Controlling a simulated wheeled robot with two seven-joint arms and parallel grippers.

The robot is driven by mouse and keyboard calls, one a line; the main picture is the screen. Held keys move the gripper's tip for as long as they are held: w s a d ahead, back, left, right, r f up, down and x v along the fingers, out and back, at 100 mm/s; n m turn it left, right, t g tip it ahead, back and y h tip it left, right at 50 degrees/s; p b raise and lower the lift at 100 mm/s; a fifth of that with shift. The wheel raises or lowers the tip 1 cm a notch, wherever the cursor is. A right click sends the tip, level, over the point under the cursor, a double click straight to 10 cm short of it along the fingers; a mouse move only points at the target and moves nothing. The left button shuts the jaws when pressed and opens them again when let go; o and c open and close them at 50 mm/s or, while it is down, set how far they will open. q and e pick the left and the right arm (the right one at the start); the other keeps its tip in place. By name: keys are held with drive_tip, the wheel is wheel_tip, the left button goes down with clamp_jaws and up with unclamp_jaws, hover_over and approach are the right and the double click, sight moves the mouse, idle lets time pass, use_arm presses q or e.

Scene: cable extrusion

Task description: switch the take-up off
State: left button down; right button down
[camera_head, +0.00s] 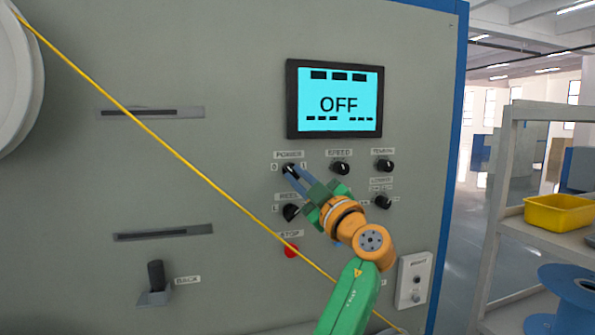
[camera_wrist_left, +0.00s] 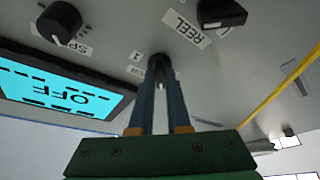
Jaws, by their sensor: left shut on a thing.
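The power knob (camera_head: 288,168) is a small dark knob under the POWER label, with a 0 at its left and a 1 at its right. My left gripper (camera_head: 291,171) is shut on it, and the fingers hide part of it. In the left wrist view the dark knob (camera_wrist_left: 160,61) sits between the tips of the blue fingers. Its pointer direction is hard to tell. The display (camera_head: 340,112) above reads OFF, and it shows upside down in the left wrist view (camera_wrist_left: 62,92). My right gripper is not in view.
The speed knob (camera_head: 340,168), tension knob (camera_head: 385,165) and reel knob (camera_head: 290,212) are close by. A red stop button (camera_head: 291,251) is below. A yellow cable (camera_head: 190,167) crosses diagonally in front of the panel. A shelf with a yellow bin (camera_head: 558,213) stands at the right.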

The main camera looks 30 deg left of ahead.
use_arm(q)
drive_tip(key=shift+n, duration=0.6)
drive_tip(key=shift+p, duration=0.3)
drive_tip(key=c, duration=0.9)
unclamp_jaws()
drive_tip(key=shift+w, duration=0.1)
drive_tip(key=b+v, duration=0.4)
drive_tip(key=v, duration=0.3)
